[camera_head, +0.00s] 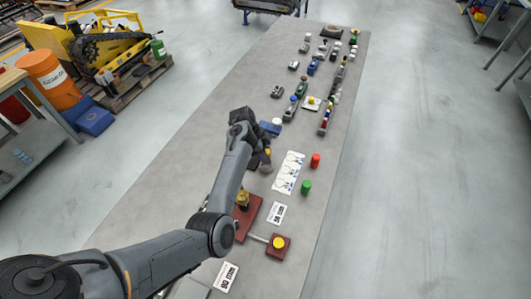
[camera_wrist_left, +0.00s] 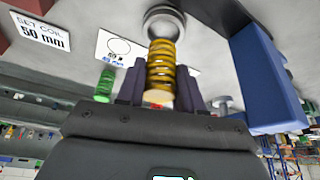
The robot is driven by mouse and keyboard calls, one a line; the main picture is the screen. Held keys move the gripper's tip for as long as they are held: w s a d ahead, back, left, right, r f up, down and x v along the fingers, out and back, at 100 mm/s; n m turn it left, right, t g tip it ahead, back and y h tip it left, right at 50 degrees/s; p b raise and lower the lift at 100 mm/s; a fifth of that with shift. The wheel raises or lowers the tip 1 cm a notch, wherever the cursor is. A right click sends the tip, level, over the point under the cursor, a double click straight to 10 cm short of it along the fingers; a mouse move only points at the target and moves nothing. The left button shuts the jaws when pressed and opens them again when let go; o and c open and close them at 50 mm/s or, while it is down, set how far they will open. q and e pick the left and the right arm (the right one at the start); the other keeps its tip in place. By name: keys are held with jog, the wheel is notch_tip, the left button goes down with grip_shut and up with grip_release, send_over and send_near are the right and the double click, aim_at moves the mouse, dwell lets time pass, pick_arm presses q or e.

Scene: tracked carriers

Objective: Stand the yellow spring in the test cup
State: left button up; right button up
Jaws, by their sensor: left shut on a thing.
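My left gripper (camera_head: 266,160) is shut on the yellow spring (camera_wrist_left: 161,55), a coil gripped between its two dark fingers in the left wrist view. The spring's far end meets a round silver cup (camera_wrist_left: 163,14) in that view, which looks like the test cup. I cannot tell whether the spring's end is inside the cup or only in front of it. In the head view a small yellowish bit shows at the gripper; the cup is not clear there. My right gripper is not in view.
A blue block (camera_wrist_left: 262,78) stands close beside the spring. In the head view, a white card (camera_head: 288,172), a red cylinder (camera_head: 315,161) and a green cylinder (camera_head: 306,187) are right of the gripper. Dark red blocks (camera_head: 250,212) lie nearer. Small parts crowd the far table.

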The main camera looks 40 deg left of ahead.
pick_arm(q)
jog(key=shift+f, duration=0.4)
dwell(0.3)
dwell(0.4)
jog(key=shift+f, duration=0.6)
jog(key=shift+f, duration=0.3)
dwell(0.6)
jog(key=shift+f+b, duration=0.4)
jog(key=shift+f, duration=0.1)
dwell(0.4)
jog(key=o, duration=1.6)
jog(key=shift+r, duration=0.15)
